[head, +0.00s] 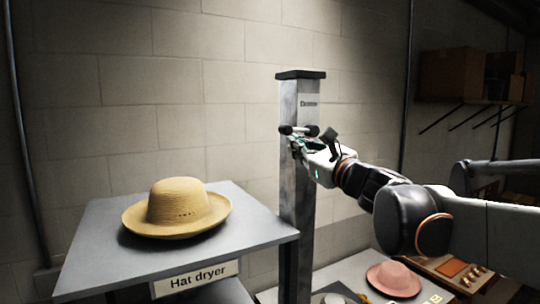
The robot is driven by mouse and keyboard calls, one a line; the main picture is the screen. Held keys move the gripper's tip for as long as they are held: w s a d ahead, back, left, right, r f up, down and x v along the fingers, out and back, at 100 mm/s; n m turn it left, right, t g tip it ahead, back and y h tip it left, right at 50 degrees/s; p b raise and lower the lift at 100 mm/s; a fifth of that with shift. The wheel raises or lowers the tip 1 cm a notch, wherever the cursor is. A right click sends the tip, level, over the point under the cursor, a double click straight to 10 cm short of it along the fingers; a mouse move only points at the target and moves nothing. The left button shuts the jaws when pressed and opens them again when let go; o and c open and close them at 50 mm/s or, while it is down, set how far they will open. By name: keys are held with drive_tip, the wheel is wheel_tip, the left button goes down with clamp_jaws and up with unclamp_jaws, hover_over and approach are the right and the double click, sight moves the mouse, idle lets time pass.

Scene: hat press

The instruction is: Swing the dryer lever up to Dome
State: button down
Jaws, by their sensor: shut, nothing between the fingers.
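The dryer lever (299,130) is a short dark bar on the face of a grey metal post (290,215) with a black cap. It looks roughly level, and a small, hard-to-read label sits above it near the post's top. My gripper (296,145) is shut and empty, with its tips at or just below the lever. I cannot tell whether they touch it. The gripper hides part of the post and the area under the lever. The hat dryer table (100,250) stands left of the post, with a "Hat dryer" sign on its front edge.
A straw hat (177,207) sits on the dryer table. A pink hat (393,279) lies on a lower surface at right, beside a wooden-edged panel box (447,270). Boxes (450,73) rest on a wall shelf at upper right. The wall is close behind the post.

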wheel_tip(320, 180, up, 4)
drive_tip(key=m, duration=0.3)
drive_tip(key=m+h, duration=0.1)
drive_tip(key=m, duration=0.2)
drive_tip(key=shift+a+t+h+p, duration=0.15)
drive_tip(key=shift+t+h+p, duration=0.15)
drive_tip(key=shift+t+p, duration=0.1)
drive_tip(key=shift+r, duration=0.65)
drive_tip(key=b, duration=0.5)
approach(296, 129)
drive_tip(key=s+a+f, duration=0.1)
drive_tip(key=s+f, duration=0.1)
drive_tip(key=s, duration=0.4)
drive_tip(key=shift+w+a, duration=0.1)
drive_tip(key=shift+a, duration=0.25)
